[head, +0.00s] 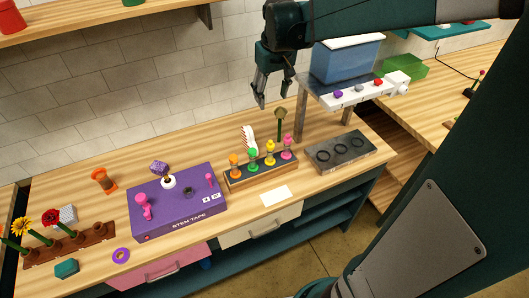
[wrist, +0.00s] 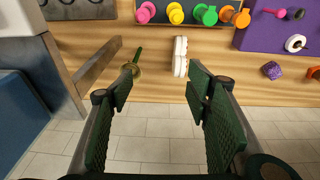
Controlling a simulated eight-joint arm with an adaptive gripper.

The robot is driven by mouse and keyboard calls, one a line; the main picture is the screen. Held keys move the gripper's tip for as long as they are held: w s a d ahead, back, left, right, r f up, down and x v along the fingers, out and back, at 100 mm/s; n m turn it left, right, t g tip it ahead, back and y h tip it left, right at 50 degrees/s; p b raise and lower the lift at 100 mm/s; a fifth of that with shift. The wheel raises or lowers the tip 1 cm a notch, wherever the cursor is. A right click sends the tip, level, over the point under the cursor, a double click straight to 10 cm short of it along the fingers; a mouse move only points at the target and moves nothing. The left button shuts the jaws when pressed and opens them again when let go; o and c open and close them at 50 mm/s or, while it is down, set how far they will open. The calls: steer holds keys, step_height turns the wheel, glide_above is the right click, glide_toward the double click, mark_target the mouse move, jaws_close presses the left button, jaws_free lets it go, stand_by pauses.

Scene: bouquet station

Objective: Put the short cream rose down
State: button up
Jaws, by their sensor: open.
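The thing that best matches the short cream rose is a dull tan bloom (head: 280,113) on a green stem, behind the peg rack. It looks upright in the head view; whether anything holds its foot is hidden. In the wrist view this bloom (wrist: 131,69) shows near the left finger, with its stem running up the picture. My gripper (head: 274,99) is open, above the back of the bench, up and slightly left of the bloom. In the wrist view nothing shows between its fingers (wrist: 160,86), and the bloom lies beyond them.
A white toothed piece (head: 249,138) stands left of the stem. In front is a rack (head: 262,179) of coloured pegs. A grey block with rings (head: 340,153) and a raised shelf (head: 345,98) are right. The purple stem-tape box (head: 180,203) and flower rack (head: 72,246) are left.

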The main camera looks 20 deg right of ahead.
steer(key=s+a+t, duration=0.2)
steer(key=s+a, duration=0.5)
steer(key=s, duration=0.4)
steer(key=s+a+t, duration=0.3)
steer(key=s+a, duration=0.3)
steer(key=s, duration=0.6)
steer(key=shift+s+a+r, duration=0.25)
steer(key=shift+a+r, duration=0.1)
steer(key=shift+a, duration=0.05)
